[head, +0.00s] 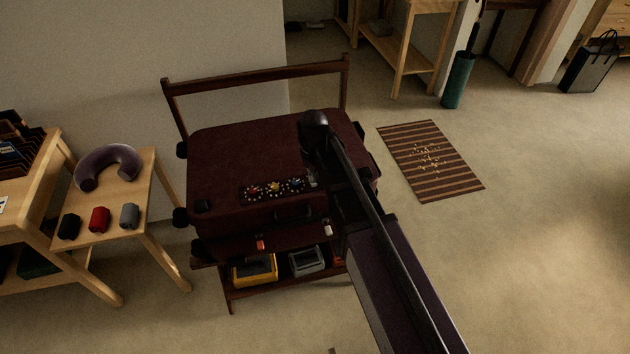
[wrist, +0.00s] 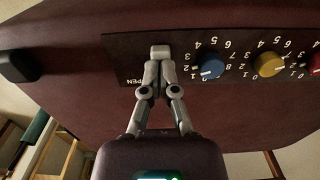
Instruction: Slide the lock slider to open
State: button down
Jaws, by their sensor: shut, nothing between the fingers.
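The dark red suitcase (head: 245,150) lies on a wooden rack, with a black lock panel (head: 247,194) on its near part. In the wrist view the panel (wrist: 122,48) carries a pale grey lock slider (wrist: 159,50) near its left end, with the lettering "OPEN" partly visible to the slider's left. Blue (wrist: 212,69), yellow (wrist: 268,64) and red (wrist: 315,63) number dials lie to the right. My gripper (wrist: 159,66) is shut and empty, its fingertips together right at the slider's near edge. I cannot tell whether they touch it. My arm hides part of the suitcase in the head view.
A wooden table (head: 143,205) at left holds a neck pillow (head: 107,164) and several small items. A yellow bin (head: 254,270) and a grey bin (head: 306,262) sit on the rack's lower shelf. A striped mat (head: 430,160) lies right, with open floor around it.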

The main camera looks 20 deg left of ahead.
jog(key=shift+w+d, duration=0.45)
jog(key=shift+d, duration=0.3)
jog(key=shift+w+d, duration=0.45)
jog(key=shift+d, duration=0.25)
dwell(0.6)
jog(key=shift+r, duration=0.15)
jog(key=shift+r+p, duration=2.9)
jog(key=shift+p, duration=0.1)
jog(key=s+d+r+m+p, duration=0.1)
jog(key=s+d+m, duration=0.1)
jog(key=d, duration=0.9)
jog(key=s+d+r+m+p, duration=0.2)
jog(key=s+d, duration=0.1)
jog(key=d, duration=0.8)
jog(key=s+d+r+m+p, duration=0.2)
jog(key=d, duration=1)
jog(key=shift+s+r, duration=0.2)
jog(key=shift+s, duration=0.15)
